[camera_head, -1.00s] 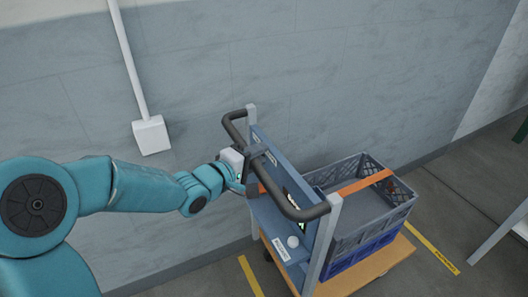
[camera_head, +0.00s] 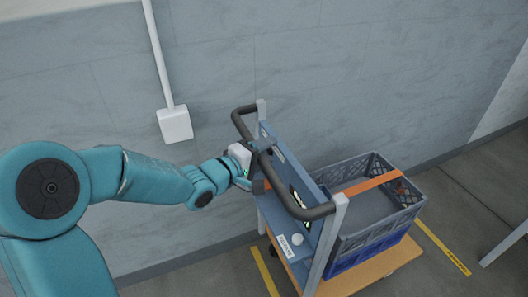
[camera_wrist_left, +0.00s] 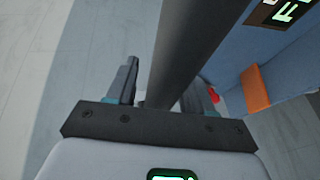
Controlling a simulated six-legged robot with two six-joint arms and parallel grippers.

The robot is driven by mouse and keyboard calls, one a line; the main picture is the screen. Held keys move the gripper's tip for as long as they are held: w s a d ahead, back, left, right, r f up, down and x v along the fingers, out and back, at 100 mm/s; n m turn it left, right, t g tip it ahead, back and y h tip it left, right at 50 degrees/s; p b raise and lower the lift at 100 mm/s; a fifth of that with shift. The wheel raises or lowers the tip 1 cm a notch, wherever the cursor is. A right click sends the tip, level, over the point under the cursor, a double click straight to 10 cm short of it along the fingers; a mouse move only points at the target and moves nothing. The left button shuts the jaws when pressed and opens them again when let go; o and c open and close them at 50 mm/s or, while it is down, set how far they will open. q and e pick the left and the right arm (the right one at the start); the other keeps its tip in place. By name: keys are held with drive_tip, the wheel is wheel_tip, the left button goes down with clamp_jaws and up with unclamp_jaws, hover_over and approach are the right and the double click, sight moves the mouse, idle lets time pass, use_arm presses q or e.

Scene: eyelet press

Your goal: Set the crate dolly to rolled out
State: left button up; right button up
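The crate dolly (camera_head: 375,268) stands by the wall, with a wooden deck, a blue upright panel and a black push handle (camera_head: 292,206). A grey crate (camera_head: 382,220) with an orange strap sits over a blue one (camera_head: 358,256) on the deck. My left gripper (camera_head: 249,167) is at the far part of the handle. In the left wrist view its fingers (camera_wrist_left: 160,92) lie on either side of the dark handle bar (camera_wrist_left: 195,45) and look shut on it. The contact is partly hidden. My right gripper is not in view.
A grey wall (camera_head: 330,80) with a white box and conduit (camera_head: 175,124) runs behind the dolly. Yellow floor lines (camera_head: 442,247) lie on both sides of it. A grey table leg (camera_head: 505,243) stands at the right edge. Open floor shows between it and the dolly.

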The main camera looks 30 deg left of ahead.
use_arm(q)
drive_tip(key=p+v, duration=0.1)
drive_tip(key=v, duration=1.5)
drive_tip(key=shift+s, duration=0.15)
drive_tip(key=shift+r, duration=0.1)
